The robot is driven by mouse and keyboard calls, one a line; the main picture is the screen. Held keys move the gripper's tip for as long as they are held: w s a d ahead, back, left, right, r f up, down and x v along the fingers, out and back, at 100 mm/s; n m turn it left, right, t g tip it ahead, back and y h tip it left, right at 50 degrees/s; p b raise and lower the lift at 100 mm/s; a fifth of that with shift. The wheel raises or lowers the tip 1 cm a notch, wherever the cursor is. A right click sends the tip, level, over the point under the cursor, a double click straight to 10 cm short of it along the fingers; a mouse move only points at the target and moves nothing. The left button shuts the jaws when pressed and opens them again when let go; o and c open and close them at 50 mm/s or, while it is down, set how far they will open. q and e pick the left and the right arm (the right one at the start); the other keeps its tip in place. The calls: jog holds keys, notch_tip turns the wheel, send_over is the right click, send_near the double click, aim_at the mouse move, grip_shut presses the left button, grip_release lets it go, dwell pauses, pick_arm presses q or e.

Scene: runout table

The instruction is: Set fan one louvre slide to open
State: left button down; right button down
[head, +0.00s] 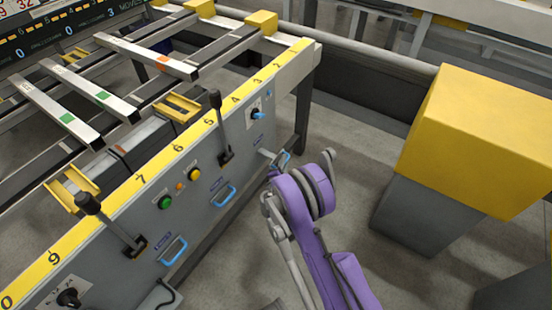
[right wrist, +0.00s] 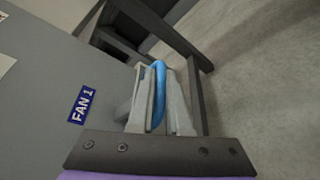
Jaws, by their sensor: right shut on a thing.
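The fan one louvre slide shows as a blue handle (right wrist: 158,95) in the right wrist view, beside a blue "FAN 1" label (right wrist: 83,105) on the grey panel. My right gripper (right wrist: 160,105) is shut on this handle, with a finger on each side of it. In the head view the handle (head: 285,158) is at the right end of the panel, partly hidden by my right gripper (head: 276,161). The slide's track and end marks are hidden, so its position cannot be read. My left gripper is not in view.
Two more blue handles (head: 224,196) (head: 173,250) sit further left on the panel. Black levers (head: 216,100) (head: 88,203), a green button (head: 165,202), a yellow button (head: 195,174) and a blue knob (head: 257,115) are nearby. A large yellow-topped block (head: 480,140) stands at right.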

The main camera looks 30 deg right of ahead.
jog(key=c, duration=1.2)
grip_release()
jog(key=shift+o, duration=0.2)
jog(key=shift+a, duration=0.1)
jog(key=p+v, duration=0.1)
jog(key=v, duration=0.9)
jog(key=shift+s+a, duration=0.2)
jog(key=shift+s, duration=0.05)
